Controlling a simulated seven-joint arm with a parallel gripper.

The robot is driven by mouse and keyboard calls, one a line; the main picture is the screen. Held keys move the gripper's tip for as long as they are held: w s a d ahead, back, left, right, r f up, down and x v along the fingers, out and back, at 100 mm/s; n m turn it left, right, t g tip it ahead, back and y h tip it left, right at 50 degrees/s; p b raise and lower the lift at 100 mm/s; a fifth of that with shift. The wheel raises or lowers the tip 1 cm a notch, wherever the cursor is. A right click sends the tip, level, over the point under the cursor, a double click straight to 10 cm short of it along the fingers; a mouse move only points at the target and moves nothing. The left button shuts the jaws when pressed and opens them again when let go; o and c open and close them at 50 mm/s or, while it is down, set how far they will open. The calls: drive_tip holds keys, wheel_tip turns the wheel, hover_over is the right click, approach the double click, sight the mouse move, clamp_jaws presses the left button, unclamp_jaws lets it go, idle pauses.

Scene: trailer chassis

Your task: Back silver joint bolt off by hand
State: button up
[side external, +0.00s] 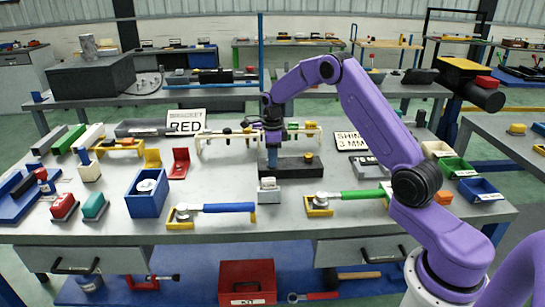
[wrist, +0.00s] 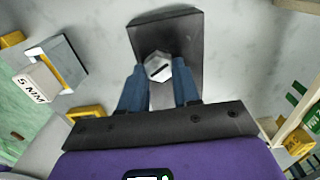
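In the wrist view the silver joint bolt (wrist: 158,67) has a hex head with a dark mark across it. It shows between the blue fingertips of my gripper (wrist: 159,78). The fingers lie close along both sides of the head, with no clear gap. A dark block (wrist: 168,30) lies under and beyond the bolt. In the side view my gripper (side external: 272,160) points down at the left part of the dark block (side external: 290,170), and its fingers hide the silver bolt. A small brass-coloured knob (side external: 308,156) shows on the block's right part.
A small grey block (side external: 269,185) stands in front of the dark block. A blue-handled wrench (side external: 225,208) and a green-handled wrench (side external: 358,195) lie in front on the table. A low cream rack (side external: 225,142) stands behind. A blue bin (side external: 147,195) is at left.

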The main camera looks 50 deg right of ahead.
drive_tip(key=shift+n, duration=0.3)
